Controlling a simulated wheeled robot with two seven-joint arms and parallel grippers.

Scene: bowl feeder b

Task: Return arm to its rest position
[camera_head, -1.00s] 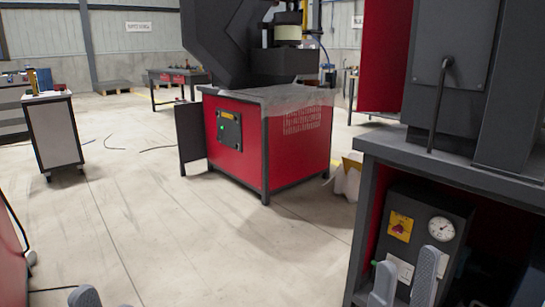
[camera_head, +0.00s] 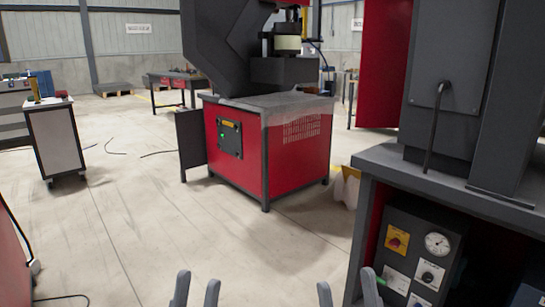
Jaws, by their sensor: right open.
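My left gripper (camera_head: 196,289) shows at the bottom edge, left of centre. Its two grey fingertips stand apart with nothing visible between them. My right gripper (camera_head: 348,290) shows at the bottom edge, right of centre. The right gripper appears just left of the near machine's control panel (camera_head: 420,258) in the picture; I cannot tell the distance. The rest of both grippers and the arms is below the frame.
A dark machine (camera_head: 450,90) on a red and black stand is close on the right. A red machine cabinet (camera_head: 238,140) stands further off in the middle. A white-sided cart (camera_head: 54,138) is at the left. The floor (camera_head: 130,225) between is mostly clear.

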